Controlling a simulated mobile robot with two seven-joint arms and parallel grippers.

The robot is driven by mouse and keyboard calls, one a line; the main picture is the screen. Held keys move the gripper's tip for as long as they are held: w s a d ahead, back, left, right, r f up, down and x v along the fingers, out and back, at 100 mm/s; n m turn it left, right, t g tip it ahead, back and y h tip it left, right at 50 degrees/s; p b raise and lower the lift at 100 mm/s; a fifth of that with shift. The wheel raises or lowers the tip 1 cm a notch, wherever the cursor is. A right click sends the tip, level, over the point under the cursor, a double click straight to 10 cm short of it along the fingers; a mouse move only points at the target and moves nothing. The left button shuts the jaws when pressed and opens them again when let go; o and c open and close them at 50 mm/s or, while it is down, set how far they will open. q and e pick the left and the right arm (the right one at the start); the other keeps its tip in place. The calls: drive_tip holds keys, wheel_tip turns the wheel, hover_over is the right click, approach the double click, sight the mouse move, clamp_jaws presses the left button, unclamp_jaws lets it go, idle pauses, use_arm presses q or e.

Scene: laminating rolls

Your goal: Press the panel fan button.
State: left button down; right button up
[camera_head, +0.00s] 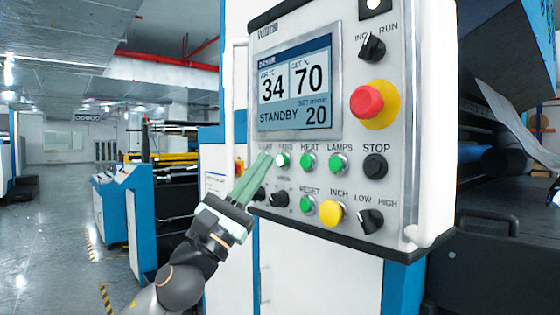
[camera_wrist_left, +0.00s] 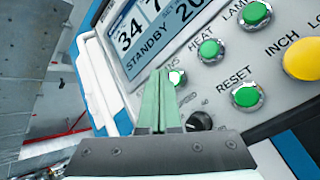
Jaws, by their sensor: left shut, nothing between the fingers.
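The control panel (camera_head: 357,140) faces me, its screen (camera_head: 297,85) reading 34, 70, STANDBY and 20. In the left wrist view, the fan button (camera_wrist_left: 176,77) is partly hidden behind my fingertips. My left gripper (camera_head: 264,158) is shut and empty, its green fingers pointing up at the panel, tips just left of the fan button. In the left wrist view, the gripper (camera_wrist_left: 158,76) overlaps the button's left side; I cannot tell whether they touch.
Close by are the green lamps button (camera_head: 338,163), black stop button (camera_head: 376,166), green reset button (camera_head: 307,204), yellow inch button (camera_head: 331,213) and red emergency knob (camera_head: 367,102). A white rail (camera_head: 237,105) runs along the panel's left side. Open floor (camera_head: 50,230) lies left.

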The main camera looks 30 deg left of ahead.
idle(0.4)
use_arm(q)
drive_tip(key=shift+w+d, duration=0.15)
drive_tip(key=shift+w, duration=0.25)
drive_tip(key=shift+w+d+p, duration=0.15)
drive_tip(key=shift+w+p, duration=0.15)
drive_tip(key=shift+w, duration=0.05)
idle(0.7)
idle(0.3)
drive_tip(key=shift+s+a, duration=0.3)
drive_tip(key=shift+s, duration=0.45)
drive_tip(key=shift+s+f, duration=0.1)
